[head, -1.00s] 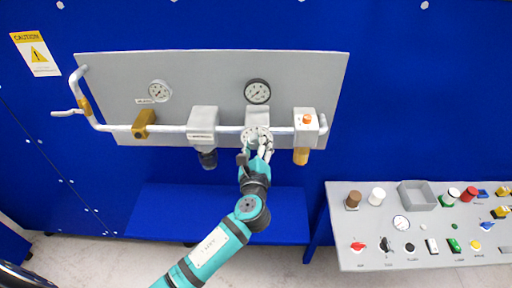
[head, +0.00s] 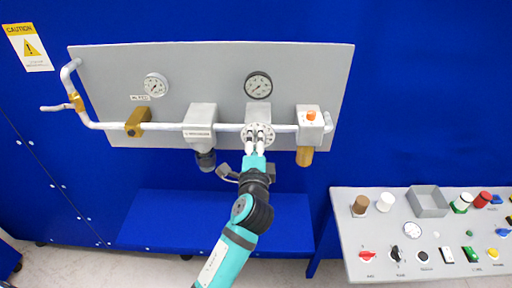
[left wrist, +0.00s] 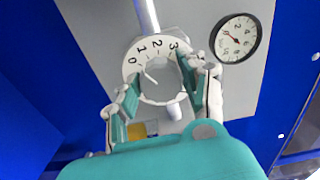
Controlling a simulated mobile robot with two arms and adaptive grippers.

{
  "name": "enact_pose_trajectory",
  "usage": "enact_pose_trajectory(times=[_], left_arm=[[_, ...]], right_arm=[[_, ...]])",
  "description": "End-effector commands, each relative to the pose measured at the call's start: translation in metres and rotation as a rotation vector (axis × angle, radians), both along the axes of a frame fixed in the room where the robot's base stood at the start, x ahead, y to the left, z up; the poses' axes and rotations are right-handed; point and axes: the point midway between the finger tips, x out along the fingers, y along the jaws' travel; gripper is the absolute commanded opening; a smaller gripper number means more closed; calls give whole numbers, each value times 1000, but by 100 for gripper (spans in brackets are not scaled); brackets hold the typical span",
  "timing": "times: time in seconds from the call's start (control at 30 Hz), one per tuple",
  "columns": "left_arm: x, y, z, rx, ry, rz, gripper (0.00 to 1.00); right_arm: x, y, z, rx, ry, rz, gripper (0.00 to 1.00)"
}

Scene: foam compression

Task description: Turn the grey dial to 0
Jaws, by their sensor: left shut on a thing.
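The grey dial (left wrist: 160,84) sits inside a white scale ring (left wrist: 142,50) marked 0, 1, 2 and 3, which shows in the left wrist view. A dark line on the dial's face points up and left, toward the part of the scale around 0 and 1; the exact reading is hard to tell. My left gripper (left wrist: 162,92) is shut on the dial, with one finger on each side. In the head view the left gripper (head: 258,137) covers most of the dial, in front of the white ring (head: 270,129). My right gripper is not in view.
A dark-rimmed gauge (head: 258,85) is above the dial on the grey panel (head: 205,75). A pipe, a grey regulator block (head: 200,116) and an orange-knobbed unit (head: 310,119) flank it. A control desk (head: 385,230) stands at right; a blue shelf (head: 180,215) lies below.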

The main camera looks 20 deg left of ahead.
Motion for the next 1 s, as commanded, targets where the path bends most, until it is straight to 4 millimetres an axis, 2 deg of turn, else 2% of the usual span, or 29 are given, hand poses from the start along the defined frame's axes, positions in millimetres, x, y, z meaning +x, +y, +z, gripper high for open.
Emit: enact_pose_trajectory(times=[0.1, 0.4, 1.0], left_arm=[[0, 0, -4, -80, -20, 1, 10], [0, 0, -3, -205, -55, 1, 10], [0, 0, -3, -241, -64, 2, 10]], right_arm=[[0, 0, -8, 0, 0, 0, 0], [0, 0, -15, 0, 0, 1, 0], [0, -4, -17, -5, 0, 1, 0]])
